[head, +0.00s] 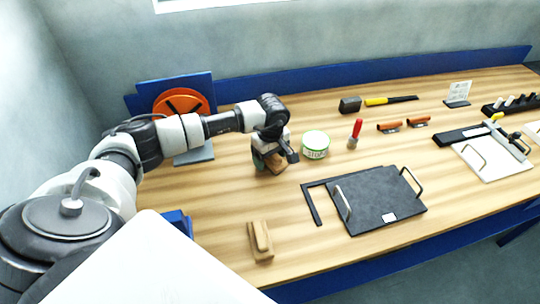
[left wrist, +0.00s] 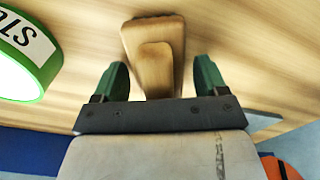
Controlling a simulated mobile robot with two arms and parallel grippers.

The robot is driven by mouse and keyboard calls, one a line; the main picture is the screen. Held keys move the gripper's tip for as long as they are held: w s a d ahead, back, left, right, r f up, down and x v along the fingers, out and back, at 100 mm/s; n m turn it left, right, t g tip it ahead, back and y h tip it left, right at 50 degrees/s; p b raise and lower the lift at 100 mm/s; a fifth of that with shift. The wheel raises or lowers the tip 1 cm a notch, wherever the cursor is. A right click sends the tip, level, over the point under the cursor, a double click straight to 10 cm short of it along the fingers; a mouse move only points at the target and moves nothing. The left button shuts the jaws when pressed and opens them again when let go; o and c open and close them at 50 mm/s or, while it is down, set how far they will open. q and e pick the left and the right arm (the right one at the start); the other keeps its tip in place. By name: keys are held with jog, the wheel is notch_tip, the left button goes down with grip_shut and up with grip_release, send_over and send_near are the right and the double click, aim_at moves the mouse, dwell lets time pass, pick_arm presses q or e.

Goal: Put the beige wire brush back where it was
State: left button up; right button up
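A tan wooden brush-like block (head: 275,166) lies on the bench under my left gripper (head: 272,158), partly hidden by it. In the left wrist view a tan block with a raised grip (left wrist: 156,65) sits between the green fingers of my left gripper (left wrist: 162,80). The fingers are open, with a gap on each side of it. A second, similar tan block (head: 261,240) lies nearer the bench's front edge. I cannot tell for certain which one is the beige wire brush; no bristles show. My right gripper is not in view.
A green-rimmed tin (head: 316,145) stands just right of the left gripper; it also shows in the left wrist view (left wrist: 25,50). A red-handled tool (head: 355,132) and a dark plate with handles (head: 375,200) lie further right. An orange disc (head: 183,103) stands behind the arm.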

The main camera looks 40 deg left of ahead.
pick_arm(q)
jog(key=shift+r, duration=0.15)
jog(key=r+b, duration=0.1)
jog(key=r, duration=0.2)
jog(key=r+b, duration=0.1)
jog(key=r, duration=0.7)
jog(key=shift+d+b, duration=0.25)
jog(key=shift+b, duration=0.15)
jog(key=shift+s+r, duration=0.1)
jog(key=shift+r, duration=0.4)
